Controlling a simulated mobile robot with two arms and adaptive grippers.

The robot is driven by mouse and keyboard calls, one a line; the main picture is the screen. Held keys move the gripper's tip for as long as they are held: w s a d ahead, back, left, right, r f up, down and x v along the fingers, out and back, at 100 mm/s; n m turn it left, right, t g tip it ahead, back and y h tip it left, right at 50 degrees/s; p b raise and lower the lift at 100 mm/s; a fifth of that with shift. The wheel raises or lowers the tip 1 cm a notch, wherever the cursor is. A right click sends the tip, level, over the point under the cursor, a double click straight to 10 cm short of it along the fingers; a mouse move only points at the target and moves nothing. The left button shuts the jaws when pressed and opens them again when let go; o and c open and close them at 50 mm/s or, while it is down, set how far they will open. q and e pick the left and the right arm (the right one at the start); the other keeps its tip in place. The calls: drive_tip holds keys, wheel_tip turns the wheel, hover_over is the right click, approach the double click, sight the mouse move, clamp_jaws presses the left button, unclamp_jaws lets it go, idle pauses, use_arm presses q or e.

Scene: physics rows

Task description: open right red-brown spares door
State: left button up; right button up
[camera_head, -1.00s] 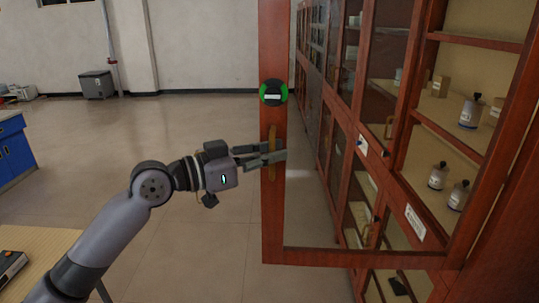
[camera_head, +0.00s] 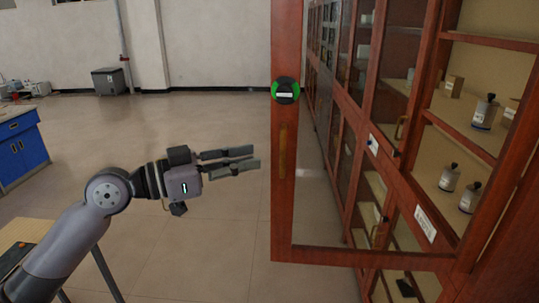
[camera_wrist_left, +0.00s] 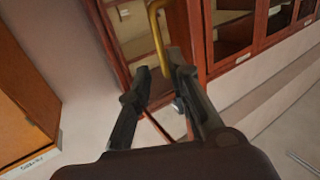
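The red-brown spares door (camera_head: 283,215) stands swung open in the head view, its frame sticking out from the cabinet with a glass pane. A brass bar handle (camera_head: 282,152) is on its free edge strip; a brass handle also shows in the left wrist view (camera_wrist_left: 158,28), beyond the fingers. My left gripper (camera_head: 256,157) is just left of the door edge, apart from the handle. Its fingers are parted and empty, as the left wrist view (camera_wrist_left: 160,66) also shows. My right gripper is not in view.
A round green-and-black label (camera_head: 285,91) is on the door. Open shelves (camera_head: 470,70) with several white bottles stand at right, beside a long cabinet row. A table corner (camera_head: 25,232) is at lower left, a blue cabinet (camera_head: 22,150) behind. The floor between is clear.

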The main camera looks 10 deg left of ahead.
use_arm(q)
drive_tip(key=shift+v, duration=1.85)
